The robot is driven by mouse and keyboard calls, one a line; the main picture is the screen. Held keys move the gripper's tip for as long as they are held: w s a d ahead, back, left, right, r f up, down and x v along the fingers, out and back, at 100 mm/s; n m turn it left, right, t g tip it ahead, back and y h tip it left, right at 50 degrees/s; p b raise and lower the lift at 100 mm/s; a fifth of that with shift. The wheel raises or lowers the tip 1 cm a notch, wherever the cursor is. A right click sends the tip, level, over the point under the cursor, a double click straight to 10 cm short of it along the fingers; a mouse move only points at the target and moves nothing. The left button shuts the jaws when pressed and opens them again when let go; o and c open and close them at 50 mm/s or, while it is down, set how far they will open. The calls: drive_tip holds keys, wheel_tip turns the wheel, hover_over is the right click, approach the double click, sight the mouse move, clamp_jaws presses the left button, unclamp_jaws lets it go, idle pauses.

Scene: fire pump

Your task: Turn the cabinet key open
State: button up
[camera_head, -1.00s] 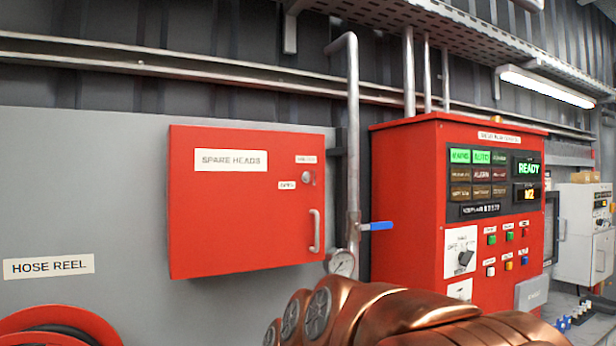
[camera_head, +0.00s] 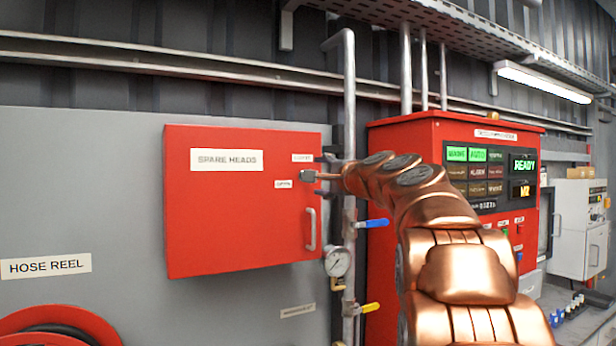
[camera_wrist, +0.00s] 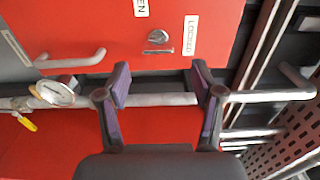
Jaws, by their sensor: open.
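The red spare heads cabinet (camera_head: 235,225) is closed on the grey wall panel. Its small metal key lock (camera_wrist: 157,37) shows in the wrist view, with a flat metal piece just below it in the picture. The LOCKED label (camera_wrist: 190,35) is to its right and the OPEN label (camera_wrist: 141,7) is above it. My gripper (camera_wrist: 160,72) is open and empty, its two dark fingers spread on either side of the lock's line, apparently short of it. In the head view my copper arm reaches the cabinet's upper right, and the fingers are hard to make out.
The cabinet's door handle (camera_head: 311,230) is below the lock. A vertical pipe (camera_head: 350,100) with a gauge (camera_head: 338,262), a blue lever (camera_head: 373,223) and a yellow lever (camera_head: 370,308) runs close beside the cabinet. A red control panel (camera_head: 390,150) stands to the right, partly behind my arm.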

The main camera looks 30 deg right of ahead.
drive_tip(key=shift+w+d+p, duration=0.2)
drive_tip(key=shift+w+p, duration=0.9)
drive_tip(key=shift+w, duration=2.45)
drive_tip(key=shift+f, duration=0.1)
drive_tip(key=shift+c, duration=0.3)
drive_tip(key=c, duration=1.1)
